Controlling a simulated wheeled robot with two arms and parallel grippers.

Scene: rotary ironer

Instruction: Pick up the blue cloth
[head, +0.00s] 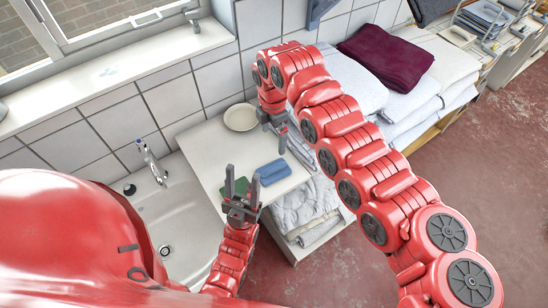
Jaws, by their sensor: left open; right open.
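A folded blue cloth (272,172) lies flat on the white counter (205,150). My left gripper (242,174) is open and empty, fingers pointing up the picture, just left of the blue cloth. One of its fingers shows close beside the cloth's left end; I cannot tell if they touch. My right gripper (275,130) is open above the counter's far right part, beyond the blue cloth. Its fingers are small and partly hidden by its own arm. A green cloth (235,187) lies left of the blue one, partly hidden behind my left gripper.
A cream plate (240,117) sits at the counter's back by the tiled wall. A sink (185,225) with a tap (151,160) is at left. Folded white linens (305,205) fill the shelf below. A maroon cloth (386,57) tops white stacks at right. Red floor (480,150) is clear.

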